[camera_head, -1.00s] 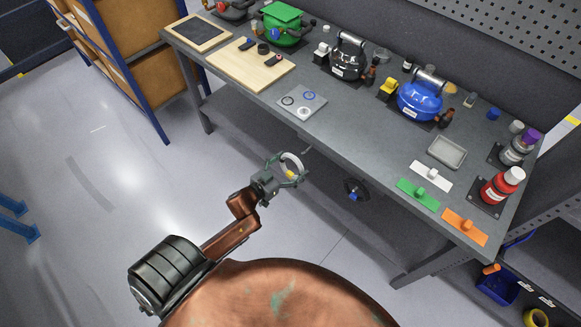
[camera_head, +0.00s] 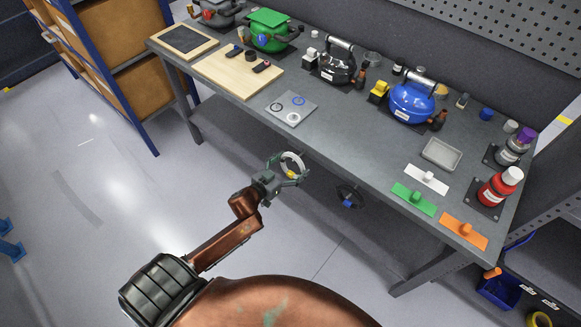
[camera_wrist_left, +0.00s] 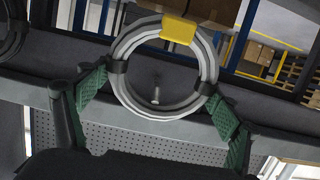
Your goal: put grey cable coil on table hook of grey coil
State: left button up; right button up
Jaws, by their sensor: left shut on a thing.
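My left gripper (camera_head: 286,172) is shut on the grey cable coil (camera_head: 296,158) in front of the table's front edge. In the left wrist view, the grey coil (camera_wrist_left: 127,88) is a pale ring with a yellow tag and dark bands, held between the green finger pads (camera_wrist_left: 160,100). A small metal table hook (camera_wrist_left: 156,86) on the table's front edge shows through the ring's opening. The coil appears apart from it, but I cannot tell the exact gap. In the head view this hook is hidden behind the coil. My right gripper is not in view.
A dark coil with a blue tag (camera_head: 347,197) hangs at the table's front edge, right of my gripper. It shows partly in the left wrist view (camera_wrist_left: 12,38). The table (camera_head: 330,150) carries compressors, bottles and colored plates. Open floor lies left.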

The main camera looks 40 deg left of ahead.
pick_arm(q)
jog(key=shift+b+x, duration=0.4)
jog(key=shift+x, duration=0.4)
jog(key=shift+w+f, duration=0.2)
jog(key=shift+w, duration=0.3)
jog(key=shift+w+d+f+p, duration=0.1)
jog(key=shift+w+p, duration=0.05)
jog(key=shift+p, duration=0.15)
jog(key=o, duration=1.1)
